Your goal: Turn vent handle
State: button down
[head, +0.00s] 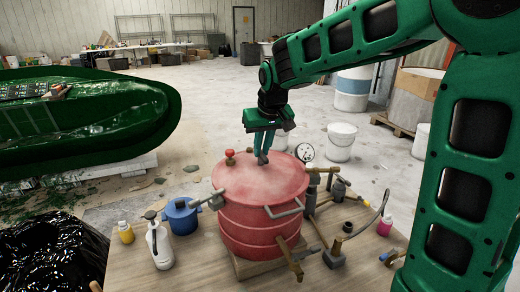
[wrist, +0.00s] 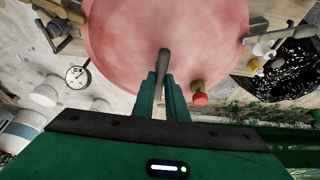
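A red pressure pot (head: 262,228) stands on the wooden table, its lid (head: 285,178) closed. A slim grey bar, which looks like the vent handle (wrist: 163,60), rises over the lid in the wrist view. My gripper (head: 262,158) points down over the far part of the lid. In the wrist view, the fingers of my gripper (wrist: 162,80) lie close on both sides of the grey bar, with no clear gap. A red-capped brass fitting (head: 230,154) sits on the lid beside my gripper; it also shows in the wrist view (wrist: 199,95).
A dial gauge (head: 304,152) and brass pipework (head: 325,180) are at the pot's right. A blue pot (head: 181,216), spray bottle (head: 159,245) and yellow bottle (head: 126,233) stand at left. A green hull mould (head: 90,120) lies farther left. White buckets (head: 341,140) stand behind.

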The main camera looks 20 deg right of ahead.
jog(key=shift+m, duration=0.3)
jog(key=m+h, duration=0.1)
jog(key=m, duration=0.3)
jog(key=shift+w+a+h, duration=0.1)
jog(key=shift+a+h, duration=0.25)
jog(key=shift+h, duration=0.05)
jog(key=m, duration=0.2)
jog(key=m+g+h, duration=0.1)
jog(key=m, duration=0.2)
jog(key=shift+w+a+h, duration=0.15)
jog(key=shift+a+h, duration=0.05)
jog(key=shift+h, duration=0.1)
jog(key=m+g, duration=0.1)
jog(key=m, duration=0.3)
jog(key=shift+w+a+g+h, duration=0.1)
jog(key=shift+w+g+h, duration=0.1)
jog(key=shift+g+h, duration=0.2)
jog(key=shift+w+r+m+g, duration=0.15)
jog(key=shift+m+g, duration=0.45)
jog(key=shift+m, duration=1.2)
jog(key=c, duration=1.8)
grip_release()
jog(key=shift+o, duration=0.2)
jog(key=v, duration=1)
jog(key=shift+w+a, duration=0.15)
jog(key=shift+a, duration=0.1)
